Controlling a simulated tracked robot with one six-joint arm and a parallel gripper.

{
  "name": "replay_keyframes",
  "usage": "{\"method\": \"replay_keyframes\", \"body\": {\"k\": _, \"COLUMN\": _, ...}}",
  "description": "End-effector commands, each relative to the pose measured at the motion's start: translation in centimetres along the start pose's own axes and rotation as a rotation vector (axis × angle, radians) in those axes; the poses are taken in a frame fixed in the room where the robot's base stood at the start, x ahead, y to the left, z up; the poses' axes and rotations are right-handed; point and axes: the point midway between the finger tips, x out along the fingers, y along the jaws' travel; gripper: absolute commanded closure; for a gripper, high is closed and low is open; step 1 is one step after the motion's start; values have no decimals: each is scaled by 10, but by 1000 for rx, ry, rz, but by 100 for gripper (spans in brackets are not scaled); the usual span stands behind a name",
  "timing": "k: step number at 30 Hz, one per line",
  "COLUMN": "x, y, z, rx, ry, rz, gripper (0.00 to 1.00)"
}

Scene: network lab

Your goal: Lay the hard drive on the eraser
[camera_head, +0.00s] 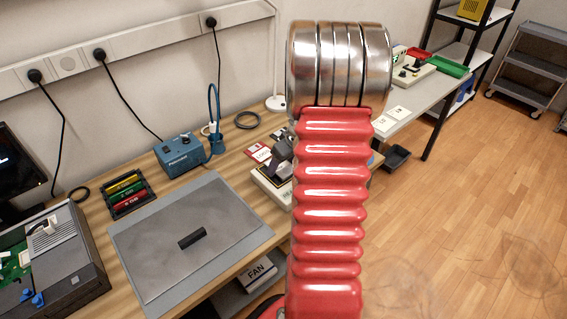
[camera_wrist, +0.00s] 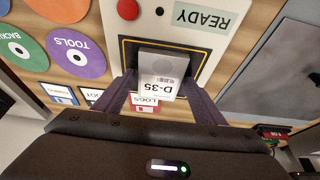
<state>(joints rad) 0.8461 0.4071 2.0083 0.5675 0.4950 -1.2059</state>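The hard drive (camera_wrist: 163,66) is a grey-white block with a label reading D-35. In the wrist view it stands between the two dark fingers of my gripper (camera_wrist: 161,82), over a black-framed area of a pale unit. The fingers lie close along both its sides, with no clear gap; I cannot tell whether they press on it. Whether it is still seated in the unit is hidden. The eraser is a small black block (camera_head: 192,238) lying on the grey mat (camera_head: 150,260) in the head view, apart from my gripper. My red arm hides part of the unit there.
The pale unit (camera_wrist: 200,13) has a READY sign and a red button. Round TOOLS and BACK cards and disks lie near it. A blue power box (camera_head: 180,152), a rack of labelled cases (camera_head: 127,194) and an open grey device (camera_head: 60,262) surround the mat. The mat is mostly clear.

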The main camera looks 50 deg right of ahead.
Motion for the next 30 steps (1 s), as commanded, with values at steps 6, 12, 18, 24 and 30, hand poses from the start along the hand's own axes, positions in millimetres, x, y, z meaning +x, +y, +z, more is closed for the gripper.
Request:
{"method": "replay_keyframes", "body": {"k": 6, "x": 0, "y": 0, "z": 0, "rx": 0, "ry": 0, "rz": 0, "gripper": 27}}
{"method": "replay_keyframes", "body": {"k": 12, "x": -1, "y": 0, "z": -1, "rx": -1, "ry": 0, "rz": 0, "gripper": 27}}
{"method": "replay_keyframes", "body": {"k": 18, "x": -14, "y": 0, "z": -2, "rx": 1, "ry": 2, "rz": 0, "gripper": 27}}
{"method": "replay_keyframes", "body": {"k": 24, "x": -39, "y": 0, "z": -2, "rx": 0, "ry": 3, "rz": 2, "gripper": 27}}
{"method": "replay_keyframes", "body": {"k": 30, "x": -69, "y": 0, "z": -2, "rx": 0, "ry": 2, "rz": 2, "gripper": 27}}
